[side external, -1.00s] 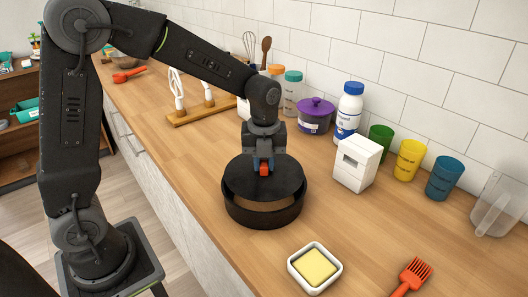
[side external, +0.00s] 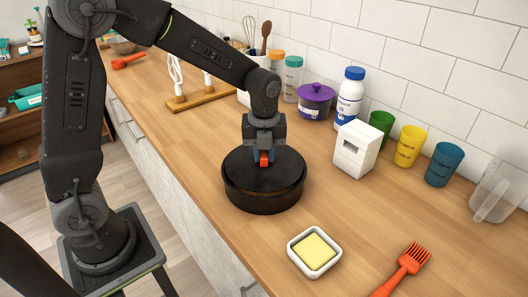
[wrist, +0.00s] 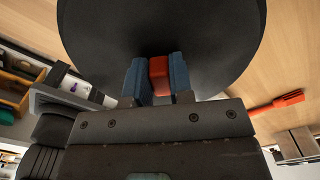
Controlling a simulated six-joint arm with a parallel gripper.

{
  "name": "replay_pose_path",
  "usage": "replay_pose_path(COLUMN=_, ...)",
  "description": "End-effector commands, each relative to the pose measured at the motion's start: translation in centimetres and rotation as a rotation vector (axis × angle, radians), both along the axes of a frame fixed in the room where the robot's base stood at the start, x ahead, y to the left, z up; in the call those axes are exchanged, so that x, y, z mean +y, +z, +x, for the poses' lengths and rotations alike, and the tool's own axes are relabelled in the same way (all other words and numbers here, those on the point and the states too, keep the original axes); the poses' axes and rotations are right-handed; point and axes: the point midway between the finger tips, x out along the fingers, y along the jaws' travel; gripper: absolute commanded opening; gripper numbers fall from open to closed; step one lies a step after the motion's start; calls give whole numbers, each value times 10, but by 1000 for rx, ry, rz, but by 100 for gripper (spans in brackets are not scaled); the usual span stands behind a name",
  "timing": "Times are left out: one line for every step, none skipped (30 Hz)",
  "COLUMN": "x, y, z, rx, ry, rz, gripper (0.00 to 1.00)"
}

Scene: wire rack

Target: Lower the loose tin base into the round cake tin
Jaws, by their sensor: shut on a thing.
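The loose tin base is a flat dark disc (side external: 240,168) with a small red-orange grip block (side external: 264,158) at its middle. My gripper (side external: 264,155) points down and is shut on this block. The dark round cake tin (side external: 262,201) stands upright on the counter directly below. The disc lies across the tin's mouth, close to rim level; whether its edge is inside the rim or resting on it I cannot tell. In the wrist view, the blue fingertips (wrist: 157,78) hold the block, and the disc (wrist: 105,30) hides the tin.
A white dish with butter (side external: 315,253) stands right of the tin, in front. An orange brush (side external: 407,265) lies farther right. A white box (side external: 357,150), a purple pot (side external: 315,102) and coloured cups (side external: 410,146) stand along the wall. Counter around the tin is clear.

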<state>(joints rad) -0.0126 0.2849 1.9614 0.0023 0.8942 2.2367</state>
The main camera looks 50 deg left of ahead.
Motion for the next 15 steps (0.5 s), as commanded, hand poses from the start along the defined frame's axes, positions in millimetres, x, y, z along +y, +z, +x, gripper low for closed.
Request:
replay_pose_path(x=0, y=0, z=0, rx=-1, ry=0, rz=0, gripper=0)
replay_pose_path(x=0, y=0, z=0, rx=-1, ry=0, rz=0, gripper=0)
replay_pose_path(x=0, y=0, z=0, rx=-1, ry=0, rz=0, gripper=0)
replay_pose_path(x=0, y=0, z=0, rx=-1, ry=0, rz=0, gripper=0)
replay_pose_path(x=0, y=0, z=0, rx=-1, ry=0, rz=0, gripper=0)
replay_pose_path(x=0, y=0, z=0, rx=-1, ry=0, rz=0, gripper=0)
replay_pose_path(x=0, y=0, z=0, rx=-1, ry=0, rz=-1, gripper=0)
replay_pose_path(x=0, y=0, z=0, rx=-1, ry=0, rz=-1, gripper=0)
replay_pose_path(x=0, y=0, z=0, rx=-1, ry=0, rz=-1, gripper=0)
replay_pose_path(x=0, y=-1, z=0, rx=0, ry=0, rz=0, gripper=0)
replay_pose_path(x=0, y=-1, z=0, rx=0, ry=0, rz=0, gripper=0)
replay_pose_path(x=0, y=-2, z=0, rx=0, ry=0, rz=0, gripper=0)
replay_pose_path(x=0, y=-2, z=0, rx=0, ry=0, rz=0, gripper=0)
replay_pose_path(x=0, y=-3, z=0, rx=0, ry=0, rz=0, gripper=0)
replay_pose_path(x=0, y=-4, z=0, rx=0, ry=0, rz=0, gripper=0)
